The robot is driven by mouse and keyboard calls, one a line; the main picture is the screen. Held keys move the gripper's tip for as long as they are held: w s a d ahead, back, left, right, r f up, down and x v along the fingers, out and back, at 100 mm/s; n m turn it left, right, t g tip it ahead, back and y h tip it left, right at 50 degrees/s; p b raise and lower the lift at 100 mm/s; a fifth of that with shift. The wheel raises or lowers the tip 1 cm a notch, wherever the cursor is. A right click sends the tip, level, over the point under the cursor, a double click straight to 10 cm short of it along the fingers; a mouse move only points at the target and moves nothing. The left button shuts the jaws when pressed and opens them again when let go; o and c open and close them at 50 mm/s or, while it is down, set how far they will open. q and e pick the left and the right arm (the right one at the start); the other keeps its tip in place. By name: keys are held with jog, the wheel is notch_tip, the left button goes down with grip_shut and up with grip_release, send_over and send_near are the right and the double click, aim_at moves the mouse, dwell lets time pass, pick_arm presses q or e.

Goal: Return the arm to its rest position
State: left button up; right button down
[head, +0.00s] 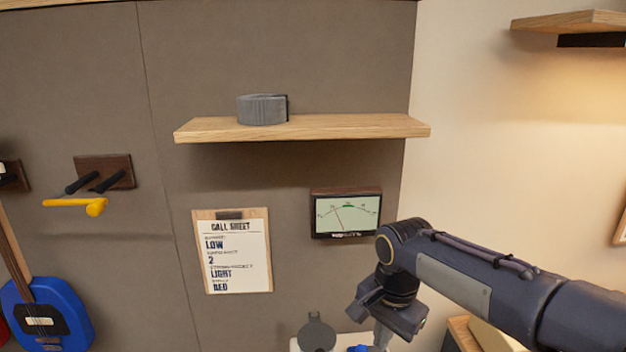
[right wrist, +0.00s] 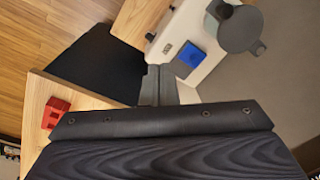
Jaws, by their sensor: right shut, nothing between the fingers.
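My right arm (head: 470,280) reaches in from the right in the head view, bent at a joint in front of the wall. My right gripper (head: 381,340) points down from it, partly cut off by the bottom edge. In the right wrist view the two fingers of my right gripper (right wrist: 158,85) are together with nothing between them. They appear beside a white panel (right wrist: 192,48) that carries a blue square piece (right wrist: 188,55) and a dark grey round part (right wrist: 240,28). My left gripper is not in view.
A wooden shelf (head: 350,127) with a grey roll (head: 262,109) is on the wall. Below hang a call sheet (head: 232,262) and a meter (head: 346,214), close to my arm. A blue guitar (head: 65,318) hangs left. A red block (right wrist: 56,112) lies on wood in the wrist view.

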jog(key=s+d+f+n+t+y+b, duration=0.1)
jog(key=s+d+n+t+y, duration=0.15)
jog(key=s+d, duration=0.65)
jog(key=s+f+n+t+b, duration=0.1)
jog(key=s+f+n, duration=0.4)
jog(key=s, duration=0.7)
jog(key=shift+s+a+f+t+y, duration=0.25)
jog(key=shift+a+f+t+y, duration=0.1)
jog(key=shift+t, duration=0.4)
